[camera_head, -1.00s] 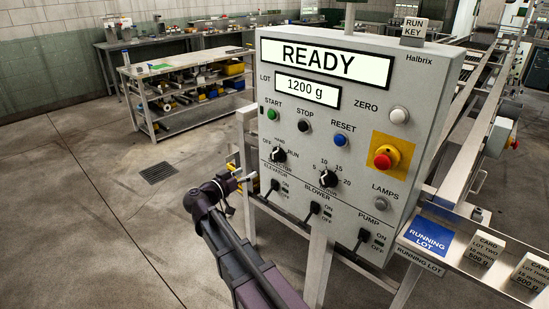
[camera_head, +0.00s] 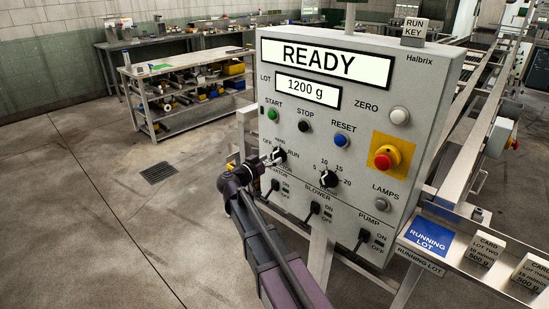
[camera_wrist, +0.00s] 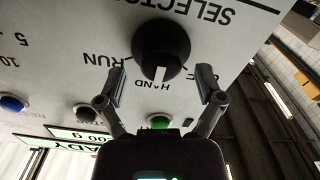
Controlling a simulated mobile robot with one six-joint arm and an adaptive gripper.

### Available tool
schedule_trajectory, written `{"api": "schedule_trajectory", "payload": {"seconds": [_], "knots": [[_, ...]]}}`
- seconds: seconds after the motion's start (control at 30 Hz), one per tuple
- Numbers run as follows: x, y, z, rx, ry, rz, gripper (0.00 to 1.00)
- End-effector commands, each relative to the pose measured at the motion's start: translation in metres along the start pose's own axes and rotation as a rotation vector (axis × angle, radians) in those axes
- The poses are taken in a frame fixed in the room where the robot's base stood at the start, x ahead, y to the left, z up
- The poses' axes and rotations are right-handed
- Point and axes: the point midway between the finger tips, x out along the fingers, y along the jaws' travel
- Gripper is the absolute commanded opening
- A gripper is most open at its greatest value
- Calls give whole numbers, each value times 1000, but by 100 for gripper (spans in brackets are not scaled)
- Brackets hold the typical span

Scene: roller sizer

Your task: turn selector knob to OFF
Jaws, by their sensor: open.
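The selector knob (camera_head: 280,155) is a round black knob on the left of the grey control panel, with OFF, HAND and RUN labels around it. In the wrist view, which is upside down, the knob (camera_wrist: 161,48) has its white pointer toward HAND. My gripper (camera_head: 269,161) is just in front of the knob, at its lower left in the head view. In the wrist view my gripper (camera_wrist: 158,82) is open, with one finger to each side of the pointer's end. No contact with the knob is visible.
The panel (camera_head: 425,110) shows READY and 1200 g. START (camera_head: 271,115), STOP (camera_head: 304,127) and RESET (camera_head: 340,140) buttons sit above the knob. A dial (camera_head: 328,179) is to its right, and the elevator switch (camera_head: 273,186) is below. A red emergency button (camera_head: 385,159) is farther right.

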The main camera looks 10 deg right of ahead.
Motion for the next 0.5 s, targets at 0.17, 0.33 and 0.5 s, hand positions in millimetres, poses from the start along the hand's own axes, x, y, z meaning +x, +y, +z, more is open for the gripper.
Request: {"api": "schedule_trajectory", "payload": {"seconds": [0.17, 0.33, 0.5], "knots": [[17, 0, 0, 0, 0, 1, 87], [23, 0, 0, 0, 0, 0, 87], [23, 0, 0, 0, 0, 0, 87]]}}
